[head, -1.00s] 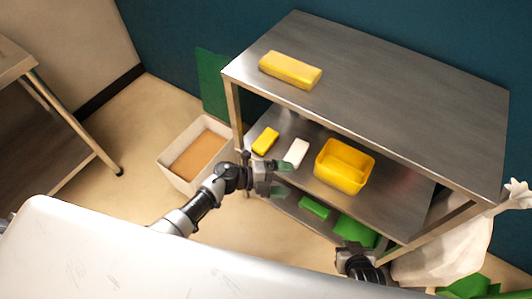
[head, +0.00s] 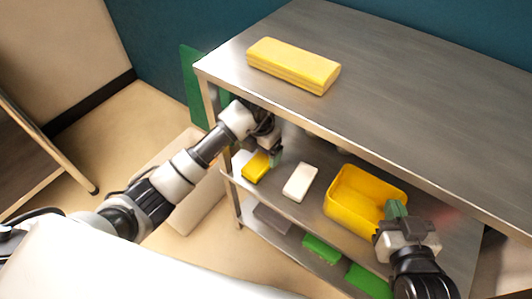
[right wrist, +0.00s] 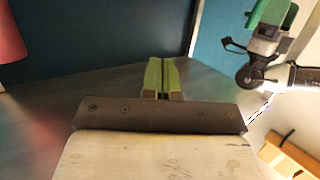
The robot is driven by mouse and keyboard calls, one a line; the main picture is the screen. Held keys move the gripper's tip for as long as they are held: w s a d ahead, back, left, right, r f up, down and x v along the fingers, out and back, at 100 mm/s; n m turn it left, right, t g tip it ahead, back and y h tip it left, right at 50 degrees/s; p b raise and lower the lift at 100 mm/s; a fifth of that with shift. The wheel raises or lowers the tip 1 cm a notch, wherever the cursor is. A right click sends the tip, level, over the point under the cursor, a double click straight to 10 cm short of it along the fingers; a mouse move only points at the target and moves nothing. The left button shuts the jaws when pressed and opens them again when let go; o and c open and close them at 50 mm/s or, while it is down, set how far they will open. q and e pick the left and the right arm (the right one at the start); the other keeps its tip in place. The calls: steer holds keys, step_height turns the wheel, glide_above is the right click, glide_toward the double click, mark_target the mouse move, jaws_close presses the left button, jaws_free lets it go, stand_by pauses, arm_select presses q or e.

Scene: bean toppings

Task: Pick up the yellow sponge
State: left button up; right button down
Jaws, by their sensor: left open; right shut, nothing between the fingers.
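A small yellow sponge (head: 256,167) lies on the middle shelf of a metal rack, near its left end. My left gripper (head: 275,156) is open at the sponge's upper right edge, with a green fingertip beside it. Whether it touches the sponge I cannot tell. My right gripper (head: 396,209) is at the right edge of a yellow bin (head: 345,214). Its green fingers are together and empty in the right wrist view (right wrist: 160,78). A larger yellow block (head: 293,66) lies on the top shelf.
A white block (head: 300,182) lies between the sponge and the bin. The rack's top shelf (head: 400,95) overhangs the middle shelf. Green blocks (head: 322,249) lie on the lower shelf. A pale box (head: 205,205) stands on the floor left of the rack.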

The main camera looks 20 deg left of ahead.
mark_target(260, 161)
arm_select(q)
steer(key=shift+w+a+f, duration=0.1)
steer(key=shift+w, duration=0.15)
steer(key=shift+f, duration=0.3)
steer(key=shift+s+f+b, duration=0.1)
steer(key=shift+f+b, duration=0.3)
steer(key=shift+f, duration=0.1)
steer(key=shift+f+b, duration=0.3)
steer(key=shift+f, duration=0.3)
steer(key=f+b, duration=0.1)
steer(key=f, duration=0.2)
steer(key=shift+w+a+f+b, duration=0.15)
steer(key=shift+w+f+b, duration=0.15)
steer(key=shift+w+b, duration=0.05)
steer(key=shift+f, duration=0.3)
arm_select(e)
step_height(260, 161, up, 10)
steer(key=a+t+y, duration=0.1)
steer(key=t+y, duration=0.2)
steer(key=t, duration=0.5)
steer(key=shift+s+a+f+t, duration=0.15)
steer(key=shift+s+a+t, duration=0.15)
steer(key=shift+t, duration=0.1)
arm_select(q)
steer(key=c, duration=1)
